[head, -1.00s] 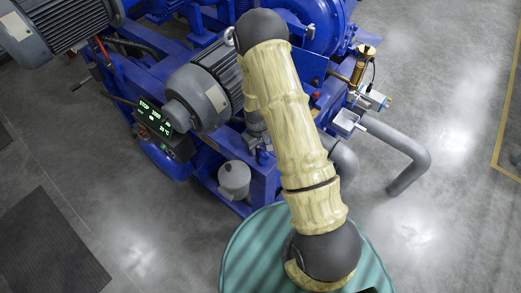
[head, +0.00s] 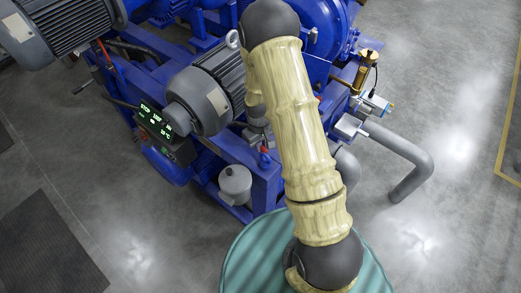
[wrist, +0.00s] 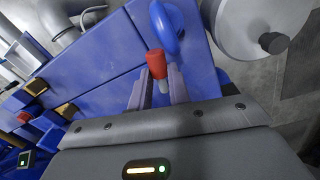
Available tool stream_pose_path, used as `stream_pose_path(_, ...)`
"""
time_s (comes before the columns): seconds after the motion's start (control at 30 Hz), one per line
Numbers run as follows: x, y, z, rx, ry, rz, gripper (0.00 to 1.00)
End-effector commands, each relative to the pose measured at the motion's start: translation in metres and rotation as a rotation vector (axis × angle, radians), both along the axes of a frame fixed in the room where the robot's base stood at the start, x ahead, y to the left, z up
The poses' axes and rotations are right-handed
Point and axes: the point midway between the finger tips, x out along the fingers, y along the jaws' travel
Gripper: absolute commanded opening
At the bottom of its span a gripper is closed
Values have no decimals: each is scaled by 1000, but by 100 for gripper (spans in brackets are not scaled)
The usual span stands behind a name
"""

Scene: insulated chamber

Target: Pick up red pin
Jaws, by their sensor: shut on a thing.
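The red pin (wrist: 156,65) shows in the middle of the wrist view, with a pale lower end. My gripper (wrist: 157,82) is shut on it, with one grey finger on each side. The pin is beside a blue rounded part (wrist: 166,28) of the machine, over a blue surface. I cannot tell whether the pin is clear of the machine. In the head view my arm reaches over the blue machine (head: 262,185), and a small red spot shows below my wrist; the fingers are too small to make out there.
A grey motor (head: 207,95) and a display panel (head: 157,125) stand left of my arm in the head view. A white canister (head: 235,182) is below them. A grey bent pipe (head: 410,160) sticks out to the right. Floor is open at both sides.

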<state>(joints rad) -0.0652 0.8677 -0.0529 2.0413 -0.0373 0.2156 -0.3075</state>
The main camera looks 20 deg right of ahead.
Motion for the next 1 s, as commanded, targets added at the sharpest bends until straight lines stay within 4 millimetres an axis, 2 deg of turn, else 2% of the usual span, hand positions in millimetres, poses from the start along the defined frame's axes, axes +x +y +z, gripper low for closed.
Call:
stream_pose_path(0.2, 0, 0, 35, 1, -4, -1, 0)
stream_pose_path(0.4, 0, 0, 56, 0, -1, 0, 0)
stream_pose_path(1.0, 0, 0, 60, 0, 1, 0, 0)
